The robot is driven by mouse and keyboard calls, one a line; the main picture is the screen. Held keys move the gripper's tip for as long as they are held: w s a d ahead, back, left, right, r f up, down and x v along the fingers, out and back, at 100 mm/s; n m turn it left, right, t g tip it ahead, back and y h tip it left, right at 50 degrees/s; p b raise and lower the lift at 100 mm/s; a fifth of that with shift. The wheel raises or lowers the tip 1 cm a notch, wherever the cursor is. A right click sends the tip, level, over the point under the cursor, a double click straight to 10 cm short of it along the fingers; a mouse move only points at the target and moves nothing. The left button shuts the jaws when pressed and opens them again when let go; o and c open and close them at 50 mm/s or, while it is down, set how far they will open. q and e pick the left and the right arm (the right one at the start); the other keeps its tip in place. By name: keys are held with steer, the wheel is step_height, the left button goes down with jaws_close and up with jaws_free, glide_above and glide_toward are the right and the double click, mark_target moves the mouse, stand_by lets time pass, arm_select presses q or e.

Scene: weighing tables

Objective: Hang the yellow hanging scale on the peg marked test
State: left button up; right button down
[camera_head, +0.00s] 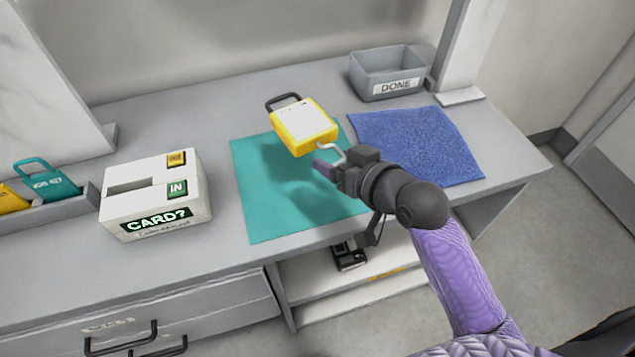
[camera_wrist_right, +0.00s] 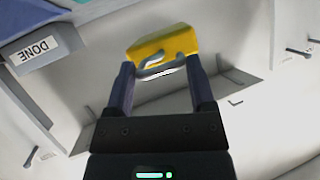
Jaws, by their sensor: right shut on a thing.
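The yellow hanging scale (camera_head: 303,128) has a pale face, a dark handle at its upper left and a silver hook at its lower right. It appears to be held above the teal mat, with a shadow below it. My right gripper (camera_head: 326,163) is shut on it at the hook end. In the right wrist view the scale (camera_wrist_right: 162,44) sits beyond the fingertips, its grey hook between the fingers (camera_wrist_right: 160,76). No peg marked test can be made out. My left gripper is not in view.
The teal mat (camera_head: 255,205) and blue mat (camera_head: 415,145) lie on the grey table. A grey DONE bin (camera_head: 388,91) stands behind the blue mat. A white CARD? box (camera_head: 150,205) stands left, beside a tray with a teal tag (camera_head: 47,181). A dark object (camera_head: 349,258) is under the table.

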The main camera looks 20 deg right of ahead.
mark_target(321, 203)
steer(key=shift+w+a+f+m+t+h, duration=0.1)
steer(key=shift+w+a+m+t+h, duration=0.25)
steer(key=shift+a+m+h, duration=0.35)
steer(key=shift+w+a+f+m+h, duration=0.1)
steer(key=shift+w+a+m+h, duration=0.25)
steer(key=shift+a+m+h, duration=0.45)
steer(key=shift+d, duration=0.3)
steer(key=shift+f, duration=0.3)
step_height(321, 203, down, 9)
steer(key=b, duration=0.3)
steer(key=shift+r, duration=0.15)
steer(key=shift+f, duration=0.25)
